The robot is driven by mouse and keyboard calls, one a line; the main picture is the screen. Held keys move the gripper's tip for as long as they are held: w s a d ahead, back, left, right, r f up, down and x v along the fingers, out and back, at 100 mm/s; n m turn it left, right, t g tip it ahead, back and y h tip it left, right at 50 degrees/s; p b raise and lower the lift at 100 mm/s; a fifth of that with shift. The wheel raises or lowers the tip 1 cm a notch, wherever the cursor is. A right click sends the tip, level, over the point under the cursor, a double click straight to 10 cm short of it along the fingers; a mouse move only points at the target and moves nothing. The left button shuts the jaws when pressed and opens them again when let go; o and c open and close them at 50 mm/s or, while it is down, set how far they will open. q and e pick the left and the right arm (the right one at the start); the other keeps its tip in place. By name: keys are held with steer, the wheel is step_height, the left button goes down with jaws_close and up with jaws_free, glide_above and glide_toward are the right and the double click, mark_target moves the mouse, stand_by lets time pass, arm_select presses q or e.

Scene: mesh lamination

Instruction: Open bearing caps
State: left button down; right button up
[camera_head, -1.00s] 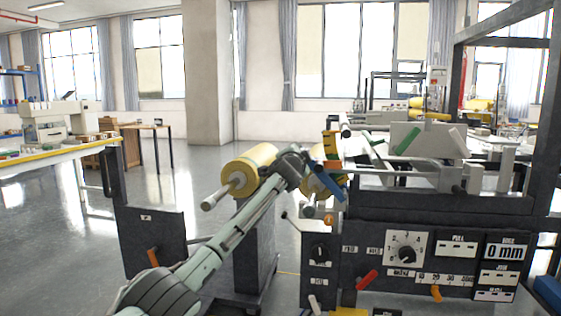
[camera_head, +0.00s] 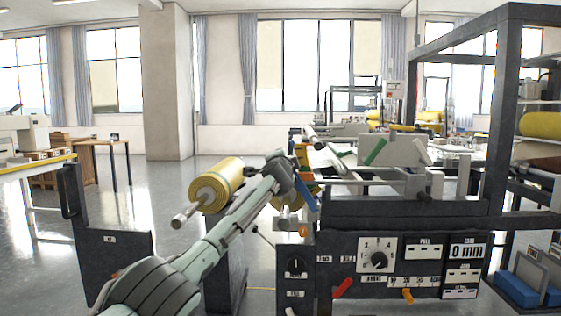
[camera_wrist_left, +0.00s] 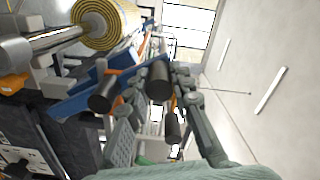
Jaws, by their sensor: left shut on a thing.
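My left gripper (camera_head: 292,172) reaches in from the lower left to the near end of the laminating machine. In the left wrist view its two fingers (camera_wrist_left: 160,100) are shut on a dark cylindrical handle (camera_wrist_left: 158,79). A blue bar (camera_wrist_left: 85,97), which looks like part of a bearing cap, runs beside that handle; it also shows tilted just right of the gripper in the head view (camera_head: 306,194). A second dark cylinder (camera_wrist_left: 103,98) is outside the fingers. Yellow and orange parts (camera_head: 303,157) stand behind the gripper. How they join is partly hidden. My right gripper is not in view.
A yellow roll (camera_head: 215,186) on a metal shaft is just left of the gripper. The machine's control panel (camera_head: 395,262), with a dial and a red lever (camera_head: 343,288), is below right. A dark frame (camera_head: 503,110) rises at right. Open floor lies at left.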

arm_select(q)
steer(key=shift+s+d+r, duration=0.1)
steer(key=shift+d+r, duration=0.25)
steer(key=shift+d, duration=0.05)
steer(key=c, duration=1.4)
jaws_free()
steer(key=shift+o, duration=0.4)
steer(key=shift+a+f, duration=0.15)
steer(key=shift+f, duration=0.1)
steer(key=shift+s+a, duration=0.1)
steer(key=shift+s, duration=0.45)
steer(key=s, duration=1.1)
steer(key=shift+a, duration=0.15)
